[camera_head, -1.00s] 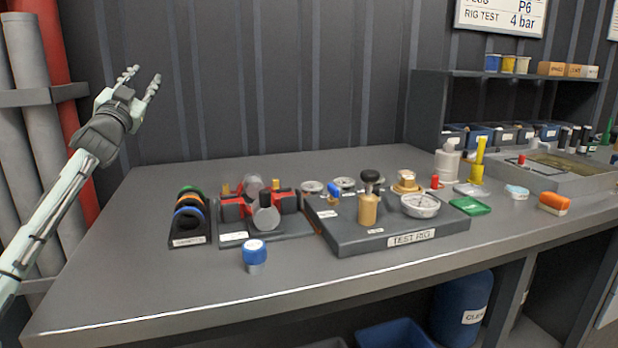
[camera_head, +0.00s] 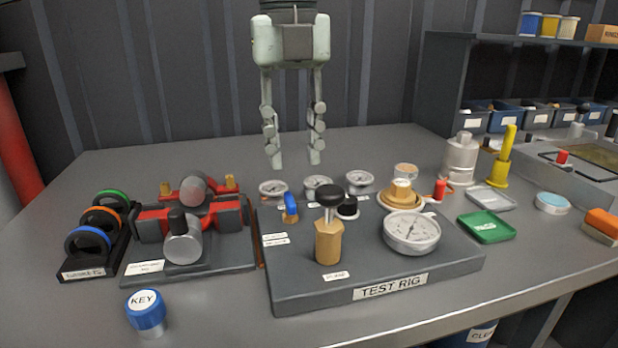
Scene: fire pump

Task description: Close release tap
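The test rig (camera_head: 330,290) is a dark block on the bench with a front label. A small tap with a blue handle (camera_head: 291,207) stands at its back left, beside a label; I take it to be the release tap. The handle stands roughly upright on a brass-coloured body. My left gripper (camera_head: 295,162) hangs fingers-down above and behind the rig, over the row of gauges in the picture. Its fingers are apart with nothing between them, and it is clear of the tap. My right gripper is not in view.
A brass pump with a black knob (camera_head: 328,240) and a large gauge (camera_head: 411,231) stand on the rig. Red-and-grey clamps (camera_head: 190,225) are at left. A blue KEY cap (camera_head: 146,310) is in front. A green tray (camera_head: 486,226) and yellow tool (camera_head: 503,160) are at right.

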